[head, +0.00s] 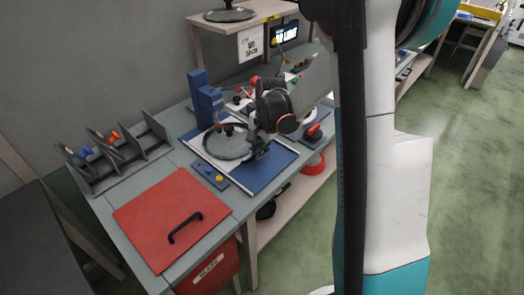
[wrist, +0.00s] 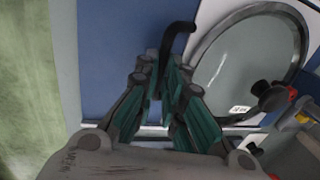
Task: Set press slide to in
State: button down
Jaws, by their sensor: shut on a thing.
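The press slide (head: 268,172) is a flat blue plate on the workbench, with a white pad and a round glass lid (head: 222,146) on it. In the wrist view the blue slide surface (wrist: 115,40) fills the middle left and the lid (wrist: 235,62) lies to the right. A black bent handle (wrist: 178,36) stands up at the slide. My gripper (head: 260,150) is low over the slide, beside the lid; in the wrist view its fingertips (wrist: 160,66) are closed around the handle's lower part. The exact contact is partly hidden by the fingers.
Blue upright blocks (head: 205,98) stand behind the slide. A small panel with yellow and blue knobs (head: 209,174) is at its left. A red panel (head: 168,222) with a black handle lies at front left, and a grey rack (head: 118,160) stands behind it. A red-handled item (head: 313,132) is at right.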

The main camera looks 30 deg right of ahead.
jog(key=c, duration=1.7)
grip_release()
jog(key=shift+w+a, duration=0.1)
jog(key=shift+w, duration=0.2)
jog(key=shift+s+r, duration=0.1)
jog(key=r, duration=0.4)
jog(key=s+r, duration=0.1)
jog(key=r, duration=0.2)
jog(key=s+r, duration=0.1)
jog(key=r, duration=0.3)
jog(key=shift+d+r, duration=0.35)
jog(key=shift+d, duration=0.05)
